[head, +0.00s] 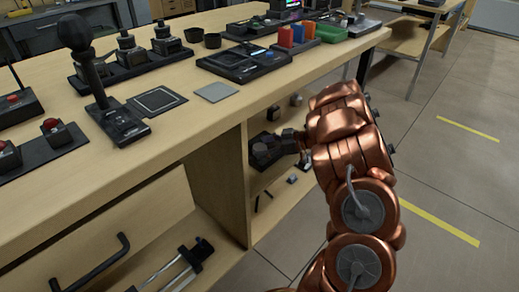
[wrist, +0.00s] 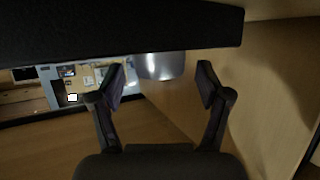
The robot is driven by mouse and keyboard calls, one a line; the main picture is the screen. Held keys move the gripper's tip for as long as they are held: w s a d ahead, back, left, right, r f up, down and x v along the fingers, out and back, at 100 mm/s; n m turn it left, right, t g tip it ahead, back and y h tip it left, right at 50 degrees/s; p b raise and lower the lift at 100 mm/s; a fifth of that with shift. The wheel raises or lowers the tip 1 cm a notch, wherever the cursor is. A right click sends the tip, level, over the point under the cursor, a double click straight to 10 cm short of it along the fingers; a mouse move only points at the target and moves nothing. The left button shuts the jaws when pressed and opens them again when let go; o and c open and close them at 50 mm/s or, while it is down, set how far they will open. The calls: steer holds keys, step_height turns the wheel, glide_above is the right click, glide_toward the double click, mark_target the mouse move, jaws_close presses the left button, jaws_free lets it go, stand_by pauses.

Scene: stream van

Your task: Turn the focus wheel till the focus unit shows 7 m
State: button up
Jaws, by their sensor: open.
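In the wrist view my gripper (wrist: 162,85) is open, with one dark finger on each side of a short grey metallic cylinder (wrist: 161,66), which looks like the focus wheel. The cylinder sits against a wide dark body (wrist: 120,28), probably the focus unit. The fingertips appear apart from the cylinder, with a gap on both sides. No reading in metres is visible in either view. In the head view my copper arm reaches into the open shelf under the desk. There a dark blocky shape (head: 264,152) shows at the arm's end; I cannot tell unit from gripper.
The wooden desk top (head: 205,118) overhangs the shelf. A wooden side panel (wrist: 262,90) stands close at the right in the wrist view. Small items lie on the shelf floor (head: 275,187). A joystick (head: 90,65) and control panels (head: 243,62) stand on the desk. The floor at right is clear.

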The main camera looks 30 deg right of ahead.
steer(key=shift+x, duration=0.8)
steer(key=c, duration=1.2)
steer(key=shift+o, duration=0.2)
steer(key=shift+r, duration=0.15)
steer(key=shift+r+m+h+p, duration=0.1)
steer(key=shift+m+h+p, duration=0.35)
steer(key=shift+p, duration=0.6)
steer(key=shift+m+t+h+p, duration=0.35)
steer(key=shift+t+p, duration=0.25)
steer(key=shift+p, duration=0.05)
steer(key=shift+f, duration=0.2)
steer(key=o, duration=1.2)
steer(key=shift+c, duration=0.2)
